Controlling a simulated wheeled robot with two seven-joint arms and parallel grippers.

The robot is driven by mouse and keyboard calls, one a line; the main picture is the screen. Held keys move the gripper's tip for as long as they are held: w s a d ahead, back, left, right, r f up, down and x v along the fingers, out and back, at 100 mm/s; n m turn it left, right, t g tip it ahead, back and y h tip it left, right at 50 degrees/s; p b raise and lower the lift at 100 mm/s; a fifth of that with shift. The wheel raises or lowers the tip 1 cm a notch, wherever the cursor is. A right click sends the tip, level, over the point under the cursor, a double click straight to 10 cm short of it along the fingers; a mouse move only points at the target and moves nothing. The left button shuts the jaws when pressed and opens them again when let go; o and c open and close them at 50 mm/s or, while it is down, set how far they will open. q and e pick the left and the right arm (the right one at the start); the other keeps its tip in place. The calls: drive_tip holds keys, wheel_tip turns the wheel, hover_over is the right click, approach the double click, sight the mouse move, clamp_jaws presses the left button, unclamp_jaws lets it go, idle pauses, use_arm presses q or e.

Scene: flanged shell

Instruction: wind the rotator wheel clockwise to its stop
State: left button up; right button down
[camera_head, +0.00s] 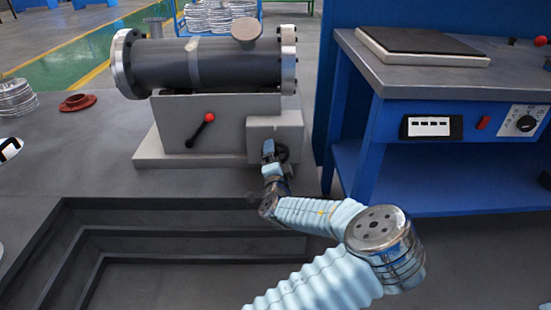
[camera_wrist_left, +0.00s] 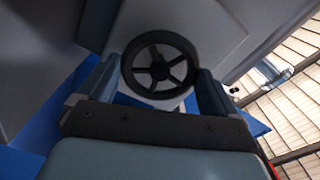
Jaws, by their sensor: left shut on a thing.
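The rotator wheel (camera_head: 283,154) is a small dark handwheel on the front of the grey block at the right end of the stand. My left gripper (camera_head: 270,151) is at the wheel and partly hides it. In the left wrist view, the black spoked wheel (camera_wrist_left: 160,70) lies between the two fingers of my left gripper (camera_wrist_left: 160,76). The gripper is shut on the wheel, with one finger on each side of its rim. My right gripper is in neither view.
A dark flanged shell (camera_head: 225,66) lies on the grey stand (camera_head: 160,145) above the wheel. A lever with a red knob (camera_head: 209,117) sticks out left of the wheel. A blue workbench (camera_head: 365,130) stands close on the right. Dark steps (camera_head: 150,245) drop away in front.

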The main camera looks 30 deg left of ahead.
use_arm(q)
drive_tip(key=m, duration=1.2)
drive_tip(key=shift+f+m, duration=0.15)
drive_tip(key=shift+m, duration=0.25)
idle(0.3)
drive_tip(key=o, duration=0.7)
drive_tip(key=p+v, duration=0.8)
drive_tip(key=v, duration=0.6)
drive_tip(key=shift+a+p, duration=0.1)
drive_tip(key=shift+p, duration=0.2)
